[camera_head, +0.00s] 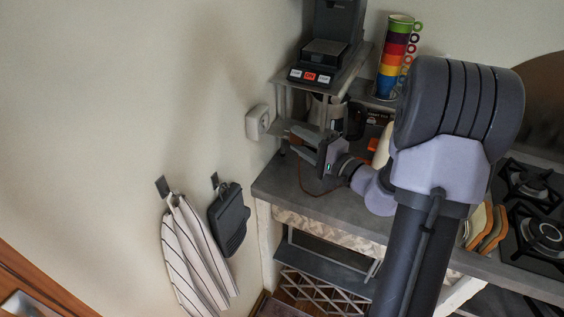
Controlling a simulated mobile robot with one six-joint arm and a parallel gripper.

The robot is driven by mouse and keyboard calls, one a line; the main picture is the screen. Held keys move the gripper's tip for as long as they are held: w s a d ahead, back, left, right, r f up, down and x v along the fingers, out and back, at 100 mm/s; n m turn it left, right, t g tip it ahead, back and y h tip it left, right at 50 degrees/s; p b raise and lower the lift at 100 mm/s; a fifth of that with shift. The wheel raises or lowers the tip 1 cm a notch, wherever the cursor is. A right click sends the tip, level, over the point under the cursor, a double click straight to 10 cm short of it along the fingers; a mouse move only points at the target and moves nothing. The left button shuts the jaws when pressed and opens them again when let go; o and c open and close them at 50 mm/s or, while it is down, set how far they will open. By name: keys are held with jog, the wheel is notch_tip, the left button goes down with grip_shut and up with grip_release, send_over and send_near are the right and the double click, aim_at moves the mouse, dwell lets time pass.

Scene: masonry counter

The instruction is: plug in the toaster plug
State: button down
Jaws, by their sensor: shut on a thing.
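A white wall socket (257,122) is on the wall, left of the counter's back corner. My gripper (288,138) is at the counter's left end, just right of the socket, with its fingers pointing left toward it. It is shut on the plug, which is too small and covered to make out between the fingers. A thin reddish-brown cord (308,188) hangs below the gripper and curves over the counter. I cannot tell whether the plug touches the socket. A cream-coloured thing (381,147), perhaps the toaster, is mostly hidden behind my arm.
A small raised shelf (356,66) holds a dark coffee machine (334,38) just above my gripper. Stacked coloured cups (396,58) stand to its right. A hob (532,208) and bread slices (486,228) are at right. A striped towel (191,253) hangs below left.

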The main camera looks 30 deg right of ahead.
aim_at(264, 124)
jog(key=shift+w+d+r, duration=0.1)
jog(key=shift+r, duration=0.25)
jog(key=w+a+b, duration=0.1)
jog(key=w, duration=0.1)
jog(key=w+a, duration=0.2)
jog(key=shift+b, duration=0.4)
jog(key=shift+b, duration=1.3)
dwell(1.0)
jog(key=shift+w+a+b, duration=0.5)
jog(key=shift+w+a, duration=0.45)
jog(key=shift+w, duration=0.2)
dwell(0.4)
jog(key=c, duration=0.9)
grip_release()
jog(key=shift+a, duration=0.1)
jog(key=shift+o, duration=0.2)
